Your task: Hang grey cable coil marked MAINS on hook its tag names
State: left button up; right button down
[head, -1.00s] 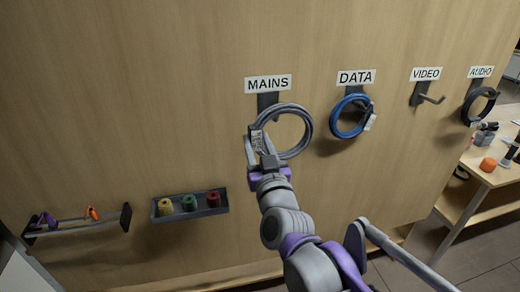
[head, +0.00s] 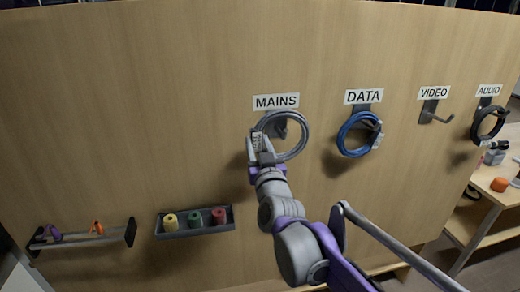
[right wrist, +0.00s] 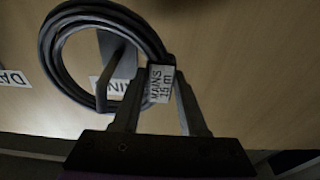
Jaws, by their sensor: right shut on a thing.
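The grey cable coil (head: 306,137) is held against the wooden wall just under the MAINS label (head: 276,101). My right gripper (head: 259,149) is shut on its left side, at the white tag (right wrist: 160,84), which reads MAINS 15 m in the right wrist view. The dark MAINS hook (head: 280,128) shows inside the coil's ring; the right wrist view also shows the hook (right wrist: 117,52) within the ring. I cannot tell whether the coil's weight rests on the hook. My left gripper is not in view.
A blue coil (head: 344,135) hangs under DATA, and a black coil (head: 475,128) under AUDIO. The VIDEO hook (head: 436,116) is empty. Lower down are a tray of spools (head: 185,233) and a rail (head: 80,243). A table (head: 505,198) stands at the right.

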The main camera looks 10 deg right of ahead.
aim_at(258, 152)
jog(key=shift+w, duration=0.7)
jog(key=shift+f+b, duration=0.45)
jog(key=shift+f, duration=0.45)
jog(key=shift+s+f, duration=0.15)
jog(key=shift+f, duration=0.35)
jog(key=shift+c, duration=1.8)
grip_release()
jog(key=shift+f, duration=0.1)
